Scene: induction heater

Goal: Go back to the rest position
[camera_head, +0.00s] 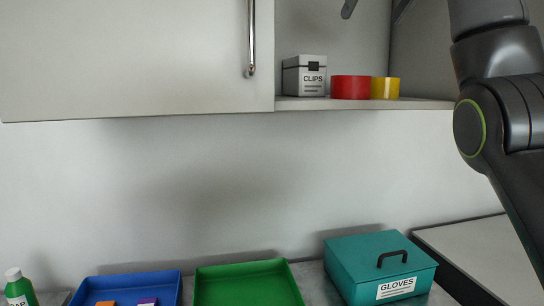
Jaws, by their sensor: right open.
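My right arm comes in from the right edge and bends up out of the top. The two fingertips of my right gripper (375,9) show at the top edge, spread apart with nothing between them. They are in front of the open cupboard section, above the red and yellow rolls. The rest of that gripper is cut off by the frame. My left gripper is out of the picture.
The open shelf (300,104) holds a CLIPS box (304,76), a red roll (351,87) and a yellow roll (385,88). A closed cupboard door (130,55) is left. Below are a green bottle (18,286), blue tray (128,282), green tray (245,283) and teal GLOVES box (365,255).

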